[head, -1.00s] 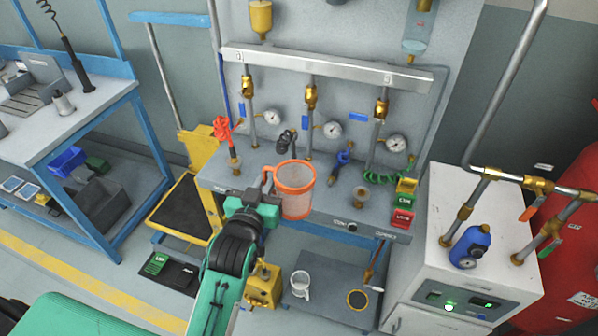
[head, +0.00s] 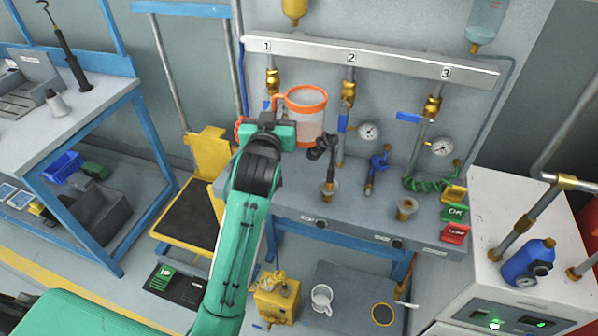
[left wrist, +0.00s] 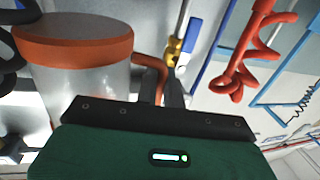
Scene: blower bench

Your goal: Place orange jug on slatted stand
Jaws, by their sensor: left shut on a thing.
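The orange jug (head: 305,123) has a clear body, an orange rim and an orange handle. My left gripper (head: 283,134) is shut on its handle and holds it roughly upright, in front of the pipe panel over the grey bench. In the left wrist view, the jug (left wrist: 82,72) is at upper left and its handle (left wrist: 154,72) runs to between my fingers. I cannot pick out a slatted stand for certain. My right gripper is not in view.
A black hose fitting (head: 327,163) stands on the bench just right of the jug. Several gauges, taps and pipes line the panel (head: 400,70). A yellow cart (head: 208,150) stands left of the bench. A white mug (head: 321,299) is on the lower shelf.

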